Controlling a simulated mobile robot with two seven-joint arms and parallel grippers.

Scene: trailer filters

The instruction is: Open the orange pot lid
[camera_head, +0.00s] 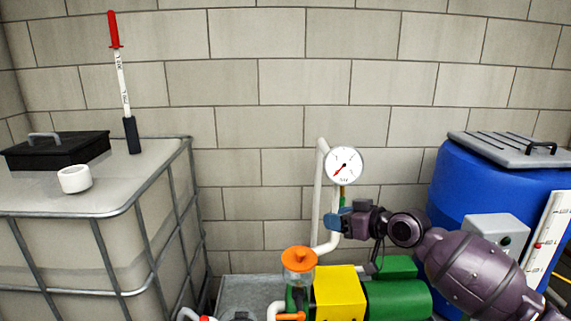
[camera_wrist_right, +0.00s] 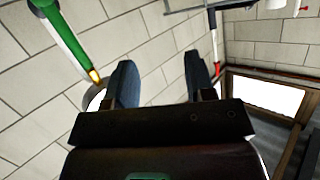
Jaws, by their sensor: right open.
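The orange pot lid (camera_head: 299,259) sits on top of a clear pot (camera_head: 300,275) at the bottom centre of the head view. It has a raised knob in its middle and looks seated. My right gripper (camera_head: 335,222) is above and to the right of the lid, apart from it, in front of the white pipe. In the right wrist view its two blue-grey fingers (camera_wrist_right: 161,80) are spread with nothing between them. The lid does not clearly show in the wrist view. My left gripper is in neither view.
A round gauge (camera_head: 343,166) on a white pipe stands behind my right gripper. A yellow block (camera_head: 339,293) and green motor (camera_head: 398,299) are right of the pot. A caged white tank (camera_head: 75,240) is at left, a blue barrel (camera_head: 458,190) at right.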

